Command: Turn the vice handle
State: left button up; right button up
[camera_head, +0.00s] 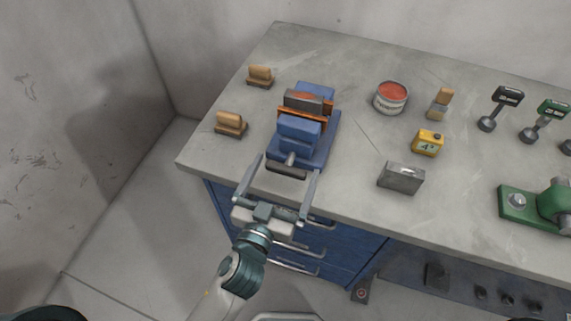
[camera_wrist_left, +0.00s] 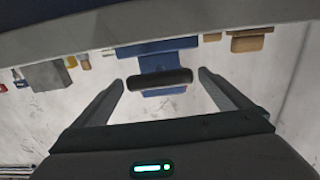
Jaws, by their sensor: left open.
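A blue vice (camera_head: 298,128) stands near the left front edge of the grey workbench, with an orange-brown piece and a grey block between its jaws. Its dark handle (camera_head: 287,170) is a short bar at the front end. In the left wrist view the handle (camera_wrist_left: 160,79) lies crosswise, beyond the fingertips and roughly between them. My left gripper (camera_head: 283,178) is open, with one finger to each side of the handle in the head view. In the left wrist view the open left gripper (camera_wrist_left: 160,80) holds nothing. I cannot tell if a finger touches the handle. My right gripper is not in view.
On the workbench (camera_head: 345,180) are two wooden blocks (camera_head: 230,124), a red-topped can (camera_head: 391,97), a yellow device (camera_head: 428,142), a grey metal block (camera_head: 401,177) and a green machine (camera_head: 545,205). Blue drawers (camera_head: 300,240) with handles are below the front edge.

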pick_arm(q)
jog(key=shift+w+d, duration=0.15)
jog(key=shift+w, duration=0.35)
jog(key=shift+c, duration=0.6)
jog(key=c, duration=0.9)
jog(key=shift+r+m+p, duration=0.1)
jog(key=shift+m+p, duration=0.2)
jog(key=shift+m, duration=0.2)
jog(key=m+p, duration=0.1)
jog(key=m, duration=0.1)
jog(key=shift+d+m, duration=0.1)
jog(key=shift+m, duration=0.2)
jog(key=shift+m+p, duration=0.5)
jog(key=shift+m, duration=1.1)
